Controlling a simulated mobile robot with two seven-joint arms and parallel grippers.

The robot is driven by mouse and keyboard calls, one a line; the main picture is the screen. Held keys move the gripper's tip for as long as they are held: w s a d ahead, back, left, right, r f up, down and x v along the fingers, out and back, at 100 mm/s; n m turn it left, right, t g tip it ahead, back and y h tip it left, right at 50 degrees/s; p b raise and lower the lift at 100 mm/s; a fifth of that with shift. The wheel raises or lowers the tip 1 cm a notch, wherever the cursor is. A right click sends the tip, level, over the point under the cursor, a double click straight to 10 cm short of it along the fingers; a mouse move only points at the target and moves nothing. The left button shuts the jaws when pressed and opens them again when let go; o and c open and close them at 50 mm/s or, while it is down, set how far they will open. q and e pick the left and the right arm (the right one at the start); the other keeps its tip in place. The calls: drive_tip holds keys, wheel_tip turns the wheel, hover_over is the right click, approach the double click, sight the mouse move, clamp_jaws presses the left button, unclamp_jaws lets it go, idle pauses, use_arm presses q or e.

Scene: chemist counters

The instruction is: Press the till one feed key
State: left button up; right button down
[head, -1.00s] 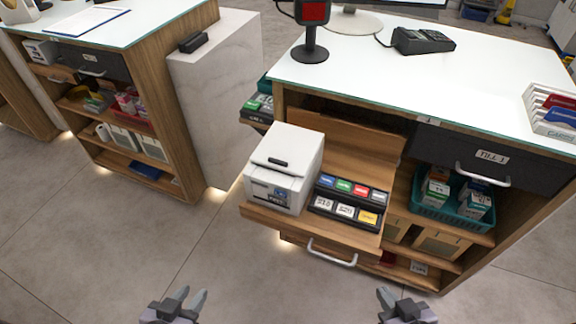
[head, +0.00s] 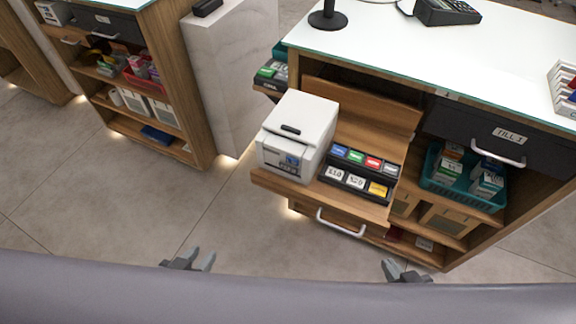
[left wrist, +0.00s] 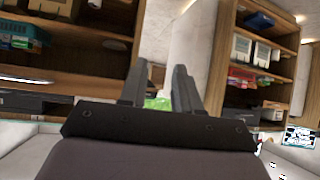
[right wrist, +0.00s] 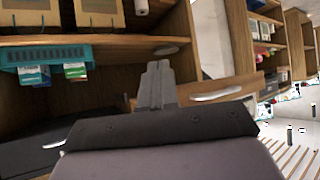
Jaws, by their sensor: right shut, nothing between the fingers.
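A white receipt printer (head: 312,118) sits on the pulled-out wooden shelf (head: 375,214) under the counter marked TILL 1. Its front panel (head: 283,158) has a dark and blue patch with small markings; I cannot make out the feed key for certain. My left gripper (head: 203,258) is open and empty, its fingers apart in the left wrist view (left wrist: 158,84). My right gripper (head: 389,265) is shut and empty, its fingers together in the right wrist view (right wrist: 157,75). Both are low in the head view, apart from the printer and shelf.
The shelf has a white handle (head: 340,224). The dark TILL 1 drawer (head: 450,118) and a teal basket (head: 435,178) are to the right. Floor is clear left of the shelf.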

use_arm(q)
clamp_jaws()
